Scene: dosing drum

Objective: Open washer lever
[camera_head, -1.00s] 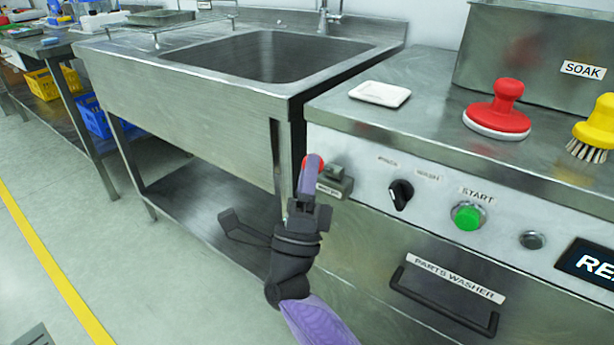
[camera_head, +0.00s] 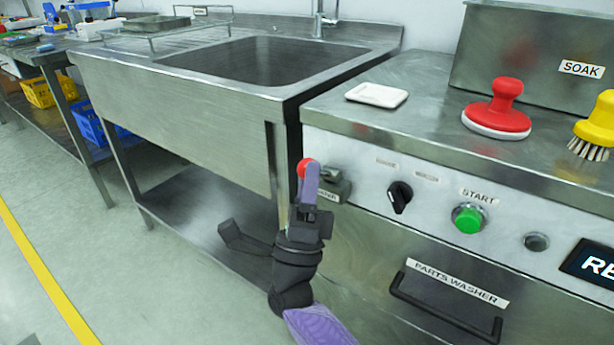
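The washer lever has a red ball knob (camera_head: 305,167). It sits beside a grey mount (camera_head: 333,186) at the left end of the parts washer's front panel (camera_head: 365,190). My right gripper (camera_head: 268,200) comes up from below with its fingers spread wide. Its purple-tipped finger stands in front of the lever and overlaps the knob's right side. The other, dark finger is far to the left, in front of the sink stand. The lever's arm is mostly hidden, and I cannot tell whether the finger touches it. My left gripper is not in view.
A white dish (camera_head: 377,95), red scrubber (camera_head: 498,110) and yellow brush (camera_head: 597,128) stand on top. The sink unit (camera_head: 180,105) is left; floor is open at lower left.

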